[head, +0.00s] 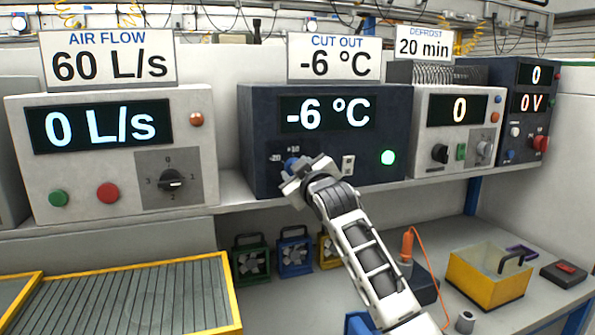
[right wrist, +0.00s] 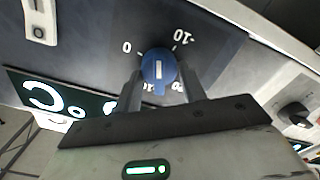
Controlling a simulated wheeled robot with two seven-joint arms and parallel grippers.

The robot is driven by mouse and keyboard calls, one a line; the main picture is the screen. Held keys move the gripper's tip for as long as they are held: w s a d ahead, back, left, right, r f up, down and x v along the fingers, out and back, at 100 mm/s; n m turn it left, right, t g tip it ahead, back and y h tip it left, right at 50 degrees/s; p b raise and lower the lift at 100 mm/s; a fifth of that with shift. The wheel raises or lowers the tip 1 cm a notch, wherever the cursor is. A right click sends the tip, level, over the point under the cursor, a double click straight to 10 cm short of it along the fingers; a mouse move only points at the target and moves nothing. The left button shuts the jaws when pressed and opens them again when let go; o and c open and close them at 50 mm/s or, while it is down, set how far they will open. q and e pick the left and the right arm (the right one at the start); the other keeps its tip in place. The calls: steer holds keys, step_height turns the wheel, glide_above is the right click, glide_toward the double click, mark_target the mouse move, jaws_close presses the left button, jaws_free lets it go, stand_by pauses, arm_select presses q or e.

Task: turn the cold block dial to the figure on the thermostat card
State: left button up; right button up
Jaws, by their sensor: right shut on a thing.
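The dark blue cold block unit (head: 255,130) shows -6 °C on its display (head: 327,113). The thermostat card (head: 334,58) above it reads CUT OUT -6 °C, the same figure. The blue dial (right wrist: 158,66) has a white pointer mark, with 0 and -10 printed near it; it shows only as a sliver of blue in the head view (head: 290,163). My right gripper (head: 299,176) is at the dial, and in the right wrist view its fingers (right wrist: 158,80) are shut on the dial's two sides. My left gripper is not in view.
An air flow unit (head: 80,180) stands to the left, and a defrost unit (head: 430,105) to the right. Fans and a yellow bin (head: 485,285) sit below the shelf.

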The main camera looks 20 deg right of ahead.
steer(key=shift+f, duration=0.1)
steer(key=o, duration=1)
steer(key=shift+s, duration=0.15)
arm_select(q)
steer(key=b, duration=0.1)
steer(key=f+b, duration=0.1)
steer(key=b, duration=0.1)
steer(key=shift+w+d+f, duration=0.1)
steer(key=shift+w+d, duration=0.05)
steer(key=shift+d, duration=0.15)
arm_select(e)
steer(key=s, duration=1.5)
steer(key=shift+s+d, duration=0.25)
steer(key=shift+s, duration=0.1)
